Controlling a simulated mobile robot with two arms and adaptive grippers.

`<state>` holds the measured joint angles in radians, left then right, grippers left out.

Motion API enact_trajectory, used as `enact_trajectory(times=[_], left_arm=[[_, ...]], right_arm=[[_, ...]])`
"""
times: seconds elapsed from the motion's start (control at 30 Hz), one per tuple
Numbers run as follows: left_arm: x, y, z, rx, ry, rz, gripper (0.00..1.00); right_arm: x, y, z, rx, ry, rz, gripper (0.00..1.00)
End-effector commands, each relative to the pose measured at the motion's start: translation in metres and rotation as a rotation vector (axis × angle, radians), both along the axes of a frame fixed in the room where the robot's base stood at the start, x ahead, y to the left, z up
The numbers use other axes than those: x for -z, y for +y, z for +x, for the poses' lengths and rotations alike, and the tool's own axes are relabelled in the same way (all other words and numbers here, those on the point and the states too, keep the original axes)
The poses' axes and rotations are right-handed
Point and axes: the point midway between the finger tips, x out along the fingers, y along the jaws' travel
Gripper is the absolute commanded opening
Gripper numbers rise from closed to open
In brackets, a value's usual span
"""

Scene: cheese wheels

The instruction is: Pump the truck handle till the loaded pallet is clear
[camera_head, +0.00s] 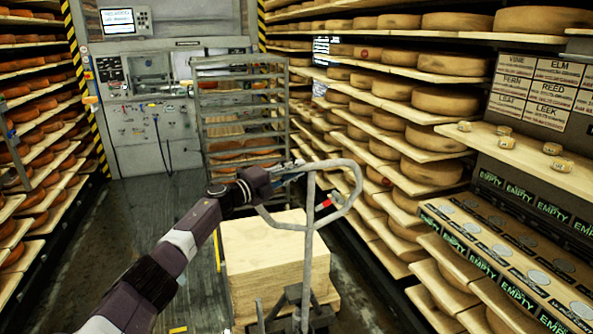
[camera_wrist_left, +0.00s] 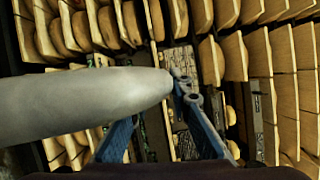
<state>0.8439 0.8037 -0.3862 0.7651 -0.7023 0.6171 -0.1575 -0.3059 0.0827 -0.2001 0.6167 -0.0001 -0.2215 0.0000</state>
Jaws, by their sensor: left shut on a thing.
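The truck's grey loop handle (camera_head: 357,186) stands upright on its column (camera_head: 309,245), with a small red lever (camera_head: 325,202) inside the loop. My left gripper (camera_head: 285,173) is shut on the upper left part of the loop. In the left wrist view the thick grey handle tube (camera_wrist_left: 85,100) passes by the blue fingers of my left gripper (camera_wrist_left: 160,118). A pale wooden block-shaped load (camera_head: 262,250) stands behind the truck column. The pallet under it is mostly hidden, so I cannot tell whether it is off the floor. My right gripper is not in view.
Shelves of cheese wheels (camera_head: 445,102) line the right side, and more shelves (camera_head: 30,130) line the left. A metal rack (camera_head: 203,120) stands behind the load. A grey machine (camera_head: 150,125) closes the far end. Dark floor (camera_head: 140,215) is open to the left.

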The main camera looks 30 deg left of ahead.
Motion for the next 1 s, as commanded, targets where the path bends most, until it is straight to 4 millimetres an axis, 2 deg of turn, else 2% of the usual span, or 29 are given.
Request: enact_trajectory(times=[0.03, 0.07, 0.2, 0.5, 0.63, 1.0], left_arm=[[0.001, 0.000, 0.000, 0.000, 0.002, 0.001, 0.00], [0.001, 0.000, 0.000, 0.000, 0.002, 0.001, 0.19], [0.001, 0.000, 0.000, 0.000, 0.002, 0.001, 0.35], [0.001, 0.000, -0.001, 0.001, 0.001, 0.002, 0.36], [0.001, 0.003, -0.007, 0.000, 0.000, 0.003, 0.36], [0.006, 0.016, -0.056, -0.001, 0.004, 0.004, 0.36]], right_arm=[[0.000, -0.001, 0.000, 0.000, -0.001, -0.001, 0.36], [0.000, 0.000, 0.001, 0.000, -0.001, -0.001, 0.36], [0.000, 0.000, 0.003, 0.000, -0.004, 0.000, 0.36], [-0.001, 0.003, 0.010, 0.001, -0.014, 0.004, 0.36], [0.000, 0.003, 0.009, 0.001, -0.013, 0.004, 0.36], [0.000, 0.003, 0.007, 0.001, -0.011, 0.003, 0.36]])
